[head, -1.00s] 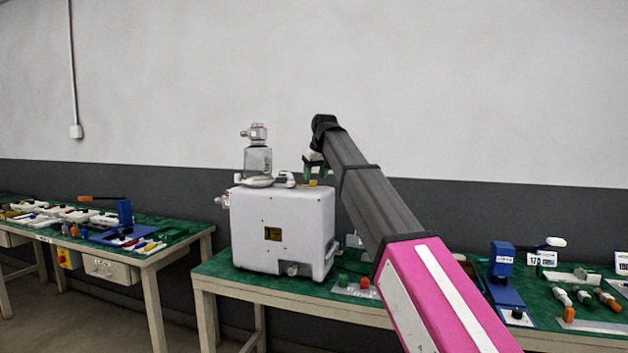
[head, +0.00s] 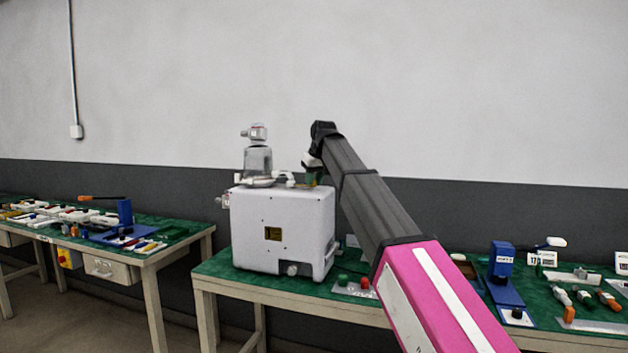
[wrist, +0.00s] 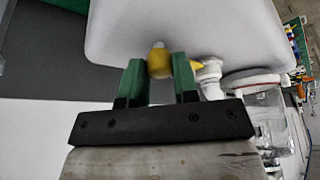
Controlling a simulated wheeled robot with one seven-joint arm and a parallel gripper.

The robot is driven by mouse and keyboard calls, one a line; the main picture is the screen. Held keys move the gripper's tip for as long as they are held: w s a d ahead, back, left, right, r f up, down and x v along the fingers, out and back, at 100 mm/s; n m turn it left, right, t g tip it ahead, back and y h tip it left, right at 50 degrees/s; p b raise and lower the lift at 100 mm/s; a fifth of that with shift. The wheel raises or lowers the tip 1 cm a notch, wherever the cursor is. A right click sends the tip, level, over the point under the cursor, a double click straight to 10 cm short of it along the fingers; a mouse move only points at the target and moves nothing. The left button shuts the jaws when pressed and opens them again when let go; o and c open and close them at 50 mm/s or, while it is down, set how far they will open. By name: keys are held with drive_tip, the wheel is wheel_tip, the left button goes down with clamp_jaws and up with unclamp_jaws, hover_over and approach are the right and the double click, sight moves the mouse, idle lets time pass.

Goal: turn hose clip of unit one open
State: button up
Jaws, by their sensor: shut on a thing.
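The pump unit is a white box (head: 283,235) on the green-topped bench, with a clear canister (head: 257,160) on its top left. A small yellow clip (wrist: 159,64) sits at the box's top, beside a white hose fitting (wrist: 210,75) in the wrist view. My gripper (wrist: 158,75) has its two green fingers on either side of the yellow clip and is shut on it. In the head view my gripper (head: 313,178) is at the top right of the box, and its fingers mostly hide the clip. No label naming the unit is readable.
A red button (head: 365,283) and a green button (head: 343,279) are on the bench right of the box. A blue stand (head: 502,270) and loose tools lie further right. A second table (head: 150,246) with several parts stands at left.

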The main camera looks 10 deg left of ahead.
drive_tip(key=n, duration=0.2)
drive_tip(key=n+g+y, duration=0.1)
drive_tip(key=n, duration=0.1)
drive_tip(key=shift+w+d+n+g, duration=0.1)
drive_tip(key=shift+w+n+g, duration=0.1)
drive_tip(key=shift+n+g, duration=0.15)
drive_tip(key=n+g, duration=0.1)
drive_tip(key=n, duration=0.2)
drive_tip(key=shift+w+n+y, duration=0.1)
drive_tip(key=shift+n+y, duration=0.25)
drive_tip(key=shift+y, duration=0.05)
drive_tip(key=n+g, duration=0.2)
drive_tip(key=n, duration=0.2)
drive_tip(key=shift+w, duration=0.15)
drive_tip(key=shift+n+g+h, duration=0.3)
drive_tip(key=shift+n+g, duration=0.25)
drive_tip(key=shift+n, duration=1.45)
drive_tip(key=o, duration=0.9)
drive_tip(key=shift+r, duration=0.1)
